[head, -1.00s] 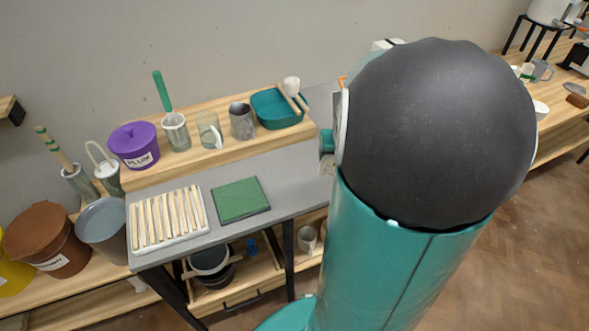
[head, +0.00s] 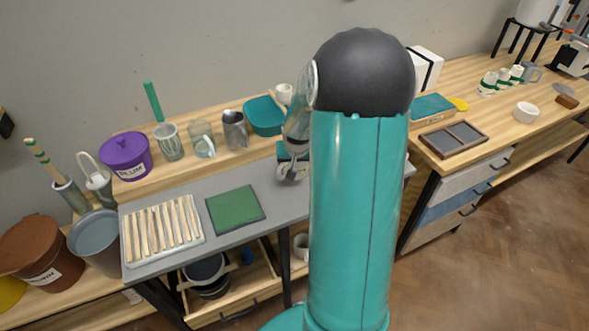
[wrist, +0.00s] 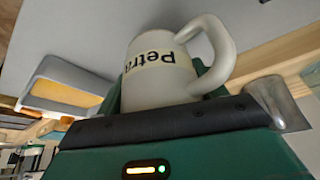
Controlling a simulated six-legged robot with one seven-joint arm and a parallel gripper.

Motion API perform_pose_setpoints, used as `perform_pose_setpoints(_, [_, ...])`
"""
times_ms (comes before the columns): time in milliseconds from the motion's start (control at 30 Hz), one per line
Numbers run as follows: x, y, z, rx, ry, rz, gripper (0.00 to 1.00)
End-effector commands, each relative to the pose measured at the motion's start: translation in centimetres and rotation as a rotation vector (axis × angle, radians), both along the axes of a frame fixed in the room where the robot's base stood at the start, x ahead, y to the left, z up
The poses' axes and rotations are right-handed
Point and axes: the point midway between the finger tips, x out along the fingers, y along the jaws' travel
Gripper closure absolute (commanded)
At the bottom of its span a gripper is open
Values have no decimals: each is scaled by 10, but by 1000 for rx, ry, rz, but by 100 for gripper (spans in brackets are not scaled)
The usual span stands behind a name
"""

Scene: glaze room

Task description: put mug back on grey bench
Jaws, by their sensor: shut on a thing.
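A pale mug (wrist: 160,72) with dark "Petra" lettering is gripped in the wrist view. The lettering reads upside down there, and the handle curves out to the right. My gripper (head: 291,158) is shut on the mug. In the head view it is over the right part of the grey bench (head: 272,196), just left of my upright arm link. My arm hides part of the bench there. I cannot tell whether the mug touches the bench top.
A slatted rack (head: 163,232) and a green mat (head: 236,209) lie on the bench's left and middle. A raised wooden shelf behind holds a purple tub (head: 125,157), several cups and a teal basin (head: 264,115). An open drawer (head: 232,294) is below. Bare bench shows right of the mat.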

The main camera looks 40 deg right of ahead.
Motion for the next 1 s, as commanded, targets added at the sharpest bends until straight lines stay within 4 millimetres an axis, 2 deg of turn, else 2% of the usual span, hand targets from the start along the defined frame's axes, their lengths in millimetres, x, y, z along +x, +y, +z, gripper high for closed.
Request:
perform_pose_setpoints(100, [8,1,-9,0,1,1,83])
perform_pose_setpoints(300, [7,0,-36,-1,2,1,83])
perform_pose_setpoints(667, [7,0,-39,-1,-1,1,83])
perform_pose_setpoints(700, [7,0,-40,-1,-1,0,27])
perform_pose_setpoints(800, [6,0,-40,0,0,0,9])
perform_pose_setpoints(1000, [6,0,-40,0,0,0,9])
